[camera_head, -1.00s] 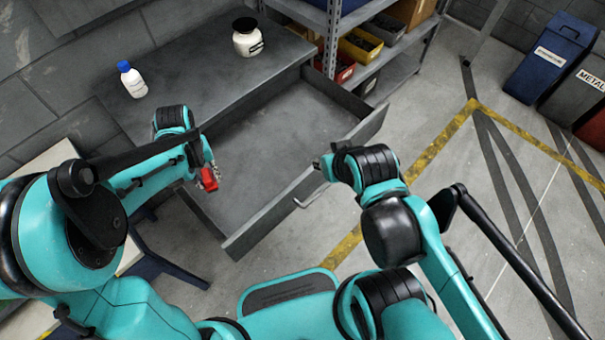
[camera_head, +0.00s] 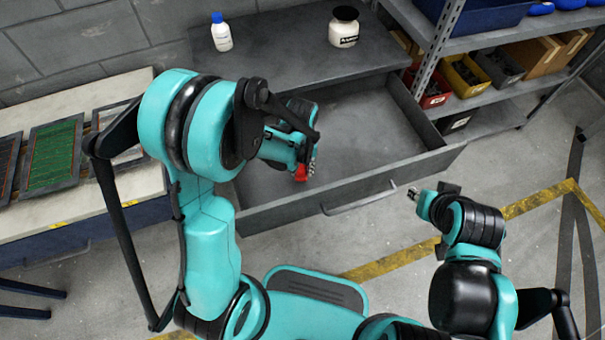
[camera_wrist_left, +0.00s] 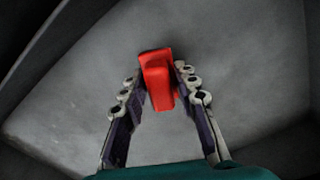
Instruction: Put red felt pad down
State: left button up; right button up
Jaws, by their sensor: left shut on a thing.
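The red felt pad (camera_head: 301,174) is at the fingertips of my left gripper (camera_head: 309,168), over the open grey drawer (camera_head: 370,125). In the left wrist view the red pad (camera_wrist_left: 158,80) sits between the two fingers of my left gripper (camera_wrist_left: 160,85), which is shut on it, with the drawer's bare grey floor (camera_wrist_left: 240,100) beyond. I cannot tell whether the pad touches the floor. My right gripper (camera_head: 414,193) is outside the drawer, to the right of its front; its fingers are too small to read.
A white bottle with a blue cap (camera_head: 221,33) and a white jar with a dark lid (camera_head: 344,27) stand on the grey top behind the drawer. A shelf with bins (camera_head: 465,75) stands at right. A pale table (camera_head: 100,195) with framed panels (camera_head: 53,152) is at left.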

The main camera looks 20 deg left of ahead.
pick_arm(q)
notch_tip(320, 180, down, 3)
jog(key=shift+r+b, duration=0.15)
jog(key=shift+b, duration=0.25)
jog(key=o, duration=1.1)
